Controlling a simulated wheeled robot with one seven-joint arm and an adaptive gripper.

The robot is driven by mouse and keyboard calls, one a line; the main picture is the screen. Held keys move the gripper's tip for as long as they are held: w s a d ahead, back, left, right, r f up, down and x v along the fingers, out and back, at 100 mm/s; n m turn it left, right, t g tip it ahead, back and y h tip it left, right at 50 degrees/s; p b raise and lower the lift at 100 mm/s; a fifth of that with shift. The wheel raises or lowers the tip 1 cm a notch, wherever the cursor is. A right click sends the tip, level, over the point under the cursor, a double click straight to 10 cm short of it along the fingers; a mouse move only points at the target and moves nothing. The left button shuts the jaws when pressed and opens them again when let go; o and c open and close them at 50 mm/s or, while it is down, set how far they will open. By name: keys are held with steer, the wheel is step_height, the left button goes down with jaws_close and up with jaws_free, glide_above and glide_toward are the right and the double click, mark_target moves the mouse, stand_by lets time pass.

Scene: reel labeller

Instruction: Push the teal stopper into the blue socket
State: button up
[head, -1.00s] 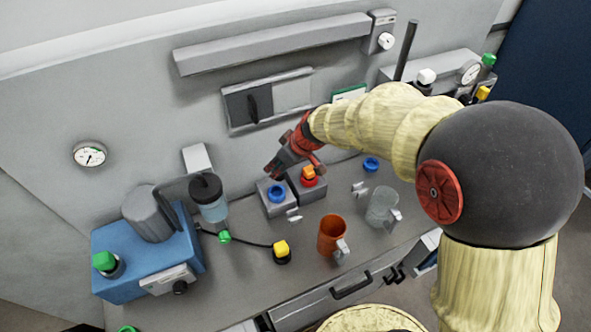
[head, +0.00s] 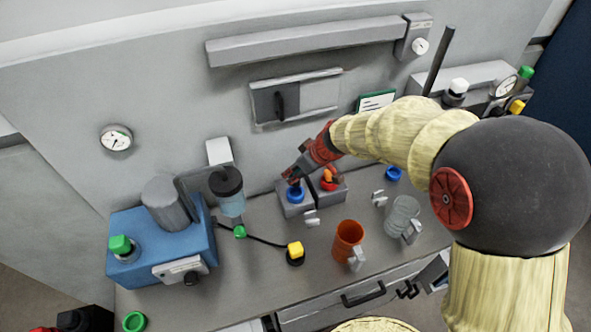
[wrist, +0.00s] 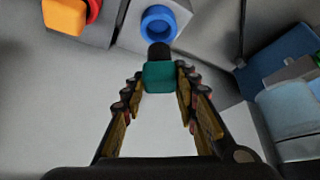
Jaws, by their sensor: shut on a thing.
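My gripper (head: 291,178) is just above the blue socket (head: 295,195), which sits on a grey block. In the wrist view my gripper (wrist: 161,78) is shut on the teal stopper (wrist: 160,77), gripping its square teal head between the fingertips. The stopper's dark tip points at the blue socket (wrist: 158,26) and overlaps its near rim in the picture. I cannot tell whether the tip touches the socket. The stopper cannot be made out in the head view.
Beside the blue socket, an orange stopper (head: 328,175) stands in a red socket. An orange mug (head: 347,240), a clear mug (head: 402,216) and a lidded bottle (head: 228,190) stand around. A blue machine (head: 150,240) is at the left. A cable runs to a yellow plug (head: 295,250).

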mark_target(297, 185)
steer(key=shift+f, duration=0.15)
steer(key=shift+f+b, duration=3)
steer(key=shift+b, duration=0.85)
steer(key=shift+f, duration=0.1)
steer(key=shift+f+b, duration=0.3)
steer(key=shift+b, duration=0.75)
steer(key=o, duration=1.2)
steer(key=shift+s+d+r, duration=0.1)
steer(key=shift+d+r, duration=0.05)
steer(key=shift+r, duration=0.3)
steer(key=v, duration=1.1)
